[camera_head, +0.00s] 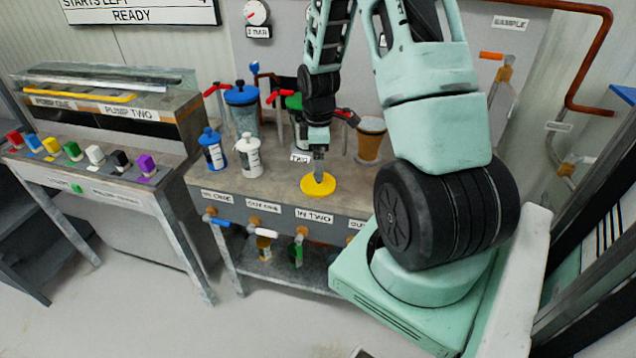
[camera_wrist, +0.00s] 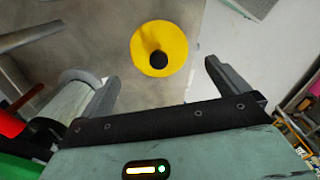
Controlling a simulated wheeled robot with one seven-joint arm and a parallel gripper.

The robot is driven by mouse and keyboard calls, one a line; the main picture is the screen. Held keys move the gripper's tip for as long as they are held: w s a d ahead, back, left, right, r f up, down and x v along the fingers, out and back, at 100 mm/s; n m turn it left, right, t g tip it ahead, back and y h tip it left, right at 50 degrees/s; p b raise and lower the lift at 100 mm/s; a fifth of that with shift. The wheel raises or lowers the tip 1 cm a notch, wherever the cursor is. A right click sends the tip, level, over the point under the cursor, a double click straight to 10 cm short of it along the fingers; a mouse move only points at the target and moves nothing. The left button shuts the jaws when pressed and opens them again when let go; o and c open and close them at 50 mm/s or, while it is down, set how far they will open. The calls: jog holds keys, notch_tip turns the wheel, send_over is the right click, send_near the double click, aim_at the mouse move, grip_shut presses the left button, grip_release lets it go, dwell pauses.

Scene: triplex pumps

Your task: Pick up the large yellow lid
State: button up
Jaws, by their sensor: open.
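The large yellow lid (camera_head: 311,187) lies flat on the grey bench top near its front edge. In the wrist view the lid (camera_wrist: 174,42) is a yellow disc with a dark round knob (camera_wrist: 158,59) in its middle. My gripper (camera_head: 319,172) points down just above the lid in the head view. In the wrist view my gripper (camera_wrist: 162,78) has its two fingers spread wide, with nothing between them. The lid lies a little beyond the fingertips there.
A white bottle (camera_head: 248,157) and a blue bottle (camera_head: 212,150) stand to the left on the bench (camera_head: 275,190). Behind are a blue-lidded cylinder (camera_head: 242,105) and an amber cylinder (camera_head: 371,140) with red-handled valves. A console (camera_head: 110,165) with coloured knobs stands far left.

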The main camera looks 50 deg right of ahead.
jog(key=shift+w+f+p, duration=0.1)
jog(key=shift+f+p, duration=0.4)
jog(key=shift+f, duration=2.75)
jog(key=c, duration=0.7)
